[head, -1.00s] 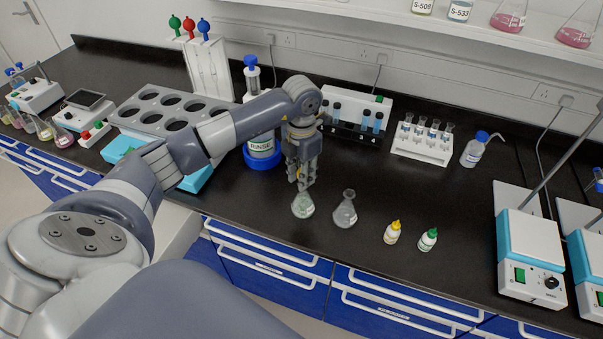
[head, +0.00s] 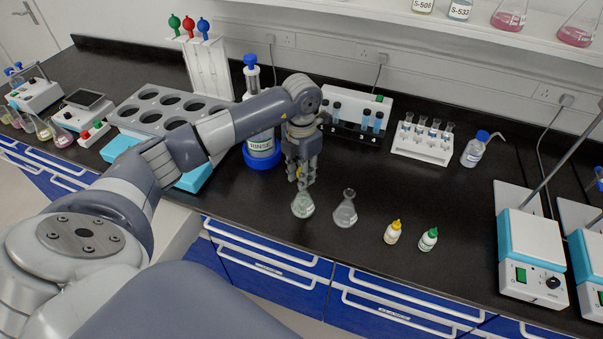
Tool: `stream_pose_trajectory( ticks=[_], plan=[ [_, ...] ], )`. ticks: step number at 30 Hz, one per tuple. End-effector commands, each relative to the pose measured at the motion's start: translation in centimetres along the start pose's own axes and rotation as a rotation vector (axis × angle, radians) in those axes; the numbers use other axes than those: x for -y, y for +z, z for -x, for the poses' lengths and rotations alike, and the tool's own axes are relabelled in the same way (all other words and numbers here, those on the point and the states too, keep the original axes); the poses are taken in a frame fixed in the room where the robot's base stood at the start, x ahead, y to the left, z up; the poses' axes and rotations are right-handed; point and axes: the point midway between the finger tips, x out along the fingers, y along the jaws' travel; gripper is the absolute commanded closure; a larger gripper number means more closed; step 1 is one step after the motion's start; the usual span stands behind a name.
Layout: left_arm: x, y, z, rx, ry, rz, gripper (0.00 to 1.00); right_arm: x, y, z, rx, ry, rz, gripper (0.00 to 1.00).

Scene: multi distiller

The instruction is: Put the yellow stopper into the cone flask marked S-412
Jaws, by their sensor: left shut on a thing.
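My left gripper (head: 303,182) points down at the mouth of a small clear cone flask (head: 302,206) near the counter's front edge. The flask stands on the counter with a pale greenish content. A second clear cone flask (head: 345,214) stands just to its right. No S-412 mark is readable on either flask. My right gripper is not in view.
A yellow-capped bottle (head: 393,232) and a green-capped bottle (head: 428,239) stand to the right. The RINSE bottle (head: 262,145) is close behind the gripper. A tube rack (head: 421,148) and hotplate (head: 530,244) stand farther right. The counter between is clear.

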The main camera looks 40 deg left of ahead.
Motion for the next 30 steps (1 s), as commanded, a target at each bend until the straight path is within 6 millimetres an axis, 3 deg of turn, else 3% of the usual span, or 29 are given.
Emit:
stream_pose_trajectory(
  ticks=[30],
  plan=[
    [0.0,0.0,-1.0,0.000,-0.001,0.000,0.85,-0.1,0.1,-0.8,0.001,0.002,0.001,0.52]
  ],
)
